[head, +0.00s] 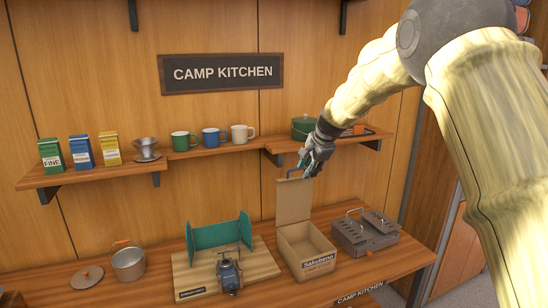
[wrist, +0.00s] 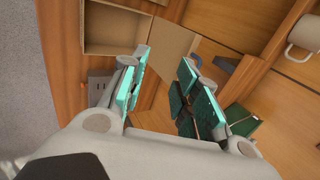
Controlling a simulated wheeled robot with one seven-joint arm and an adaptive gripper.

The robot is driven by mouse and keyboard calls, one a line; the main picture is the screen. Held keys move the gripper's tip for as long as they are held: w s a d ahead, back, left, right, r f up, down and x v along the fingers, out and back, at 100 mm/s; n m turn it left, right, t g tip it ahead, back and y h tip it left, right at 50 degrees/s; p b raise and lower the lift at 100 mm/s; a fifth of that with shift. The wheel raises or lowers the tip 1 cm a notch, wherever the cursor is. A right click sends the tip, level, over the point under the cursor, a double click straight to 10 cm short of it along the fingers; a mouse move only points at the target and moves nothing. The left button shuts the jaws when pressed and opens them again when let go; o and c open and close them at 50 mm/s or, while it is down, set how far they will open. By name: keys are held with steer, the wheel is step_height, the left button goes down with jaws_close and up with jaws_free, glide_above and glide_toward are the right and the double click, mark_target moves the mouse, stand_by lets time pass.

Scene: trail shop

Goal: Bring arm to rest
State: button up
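My gripper (head: 306,166) is in the air in front of the shelf, above the open cardboard box (head: 305,262) and near the top of its raised lid. In the wrist view my gripper (wrist: 158,88) shows two teal finger pads spread apart with nothing between them. The box shows past the fingers in the wrist view (wrist: 118,28). My arm is extended from the right side of the head view.
A shelf (head: 215,149) holds several boxes, a dripper, three mugs and a green pot (head: 303,127). The counter (head: 150,291) carries a pot (head: 128,264), a lid (head: 87,277), a small stove (head: 229,273) with a teal windscreen (head: 212,236), and a grey metal stove (head: 366,238).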

steer(key=s+d+f+n+g+h+b, duration=0.15)
steer(key=s+f, duration=0.25)
steer(key=f, duration=0.6)
steer(key=s+d+f+b, duration=0.15)
steer(key=s+f, duration=0.25)
steer(key=f, duration=0.7)
steer(key=s+d+f+n+b, duration=0.1)
steer(key=s+d+f, duration=0.25)
steer(key=f, duration=0.65)
steer(key=s+d+f+n+g+b, duration=0.2)
steer(key=s+f+n+b, duration=0.15)
steer(key=s+f, duration=1.35)
steer(key=s+f+n+b, duration=0.2)
steer(key=s+f, duration=0.4)
steer(key=s, duration=0.7)
steer(key=s+d+f+n+g+b, duration=0.1)
steer(key=s+f, duration=0.6)
steer(key=s, duration=0.7)
steer(key=s+d+f+n+g+h+b, duration=0.1)
steer(key=s+f+n+b, duration=0.3)
steer(key=s, duration=1)
step_height(320, 180, down, 4)
steer(key=shift+d+r, duration=0.15)
steer(key=shift+r, duration=0.1)
steer(key=shift+g, duration=0.25)
